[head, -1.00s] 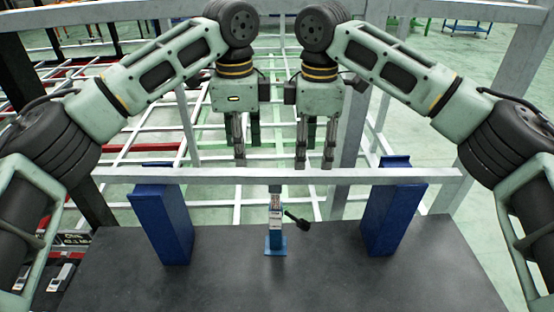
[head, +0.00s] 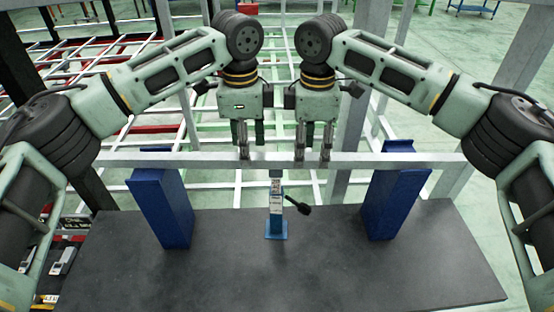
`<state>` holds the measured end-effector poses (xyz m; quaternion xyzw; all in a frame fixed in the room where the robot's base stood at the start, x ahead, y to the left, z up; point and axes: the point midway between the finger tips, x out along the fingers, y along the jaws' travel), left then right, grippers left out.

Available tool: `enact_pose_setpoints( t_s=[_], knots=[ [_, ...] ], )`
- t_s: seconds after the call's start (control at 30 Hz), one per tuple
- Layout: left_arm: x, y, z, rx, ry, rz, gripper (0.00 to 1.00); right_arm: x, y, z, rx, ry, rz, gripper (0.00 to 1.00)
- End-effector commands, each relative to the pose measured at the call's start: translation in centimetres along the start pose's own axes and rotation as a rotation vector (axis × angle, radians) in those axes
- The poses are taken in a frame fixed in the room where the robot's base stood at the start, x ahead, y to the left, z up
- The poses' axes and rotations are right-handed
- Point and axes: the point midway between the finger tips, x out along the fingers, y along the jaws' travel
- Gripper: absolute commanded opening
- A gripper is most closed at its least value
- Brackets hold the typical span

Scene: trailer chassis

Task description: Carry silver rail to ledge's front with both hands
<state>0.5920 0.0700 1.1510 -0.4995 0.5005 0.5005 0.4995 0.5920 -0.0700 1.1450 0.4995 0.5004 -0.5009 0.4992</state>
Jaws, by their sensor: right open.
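The silver rail (head: 380,160) is a long level bar across the middle of the head view, lying over two blue stands. My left gripper (head: 251,152) and my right gripper (head: 313,155) point down side by side at the rail's middle. Both are open, with fingertips overlapping the rail in the picture. I cannot tell whether the fingers touch it or straddle it. A dark grey ledge (head: 330,275) lies in front of the rail, with a broad bare top.
The left blue stand (head: 165,210) and right blue stand (head: 393,205) rise at the ledge's back. A small blue and silver clamp with a black handle (head: 277,225) stands between them. White frame bars fill the space behind.

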Motion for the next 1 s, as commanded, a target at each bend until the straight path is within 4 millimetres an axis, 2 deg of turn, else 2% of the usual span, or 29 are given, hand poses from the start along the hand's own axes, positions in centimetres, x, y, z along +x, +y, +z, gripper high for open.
enact_pose_setpoints(
  t_s=[0.2, 0.5, 1.0],
  knots=[
    [1.6, 0.0, 0.0, 0.000, 0.000, 0.001, 0.45, 1.6, 0.0, 0.0, 0.001, 0.001, 0.000, 0.45],
    [1.7, 0.0, 0.0, 0.000, 0.000, 0.000, 0.44, 1.7, 0.0, 0.0, 0.001, 0.001, 0.000, 0.44],
    [1.7, 0.0, 0.0, 0.000, 0.000, 0.000, 0.01, 1.7, 0.0, 0.0, 0.001, 0.000, 0.001, 0.01]
  ],
)
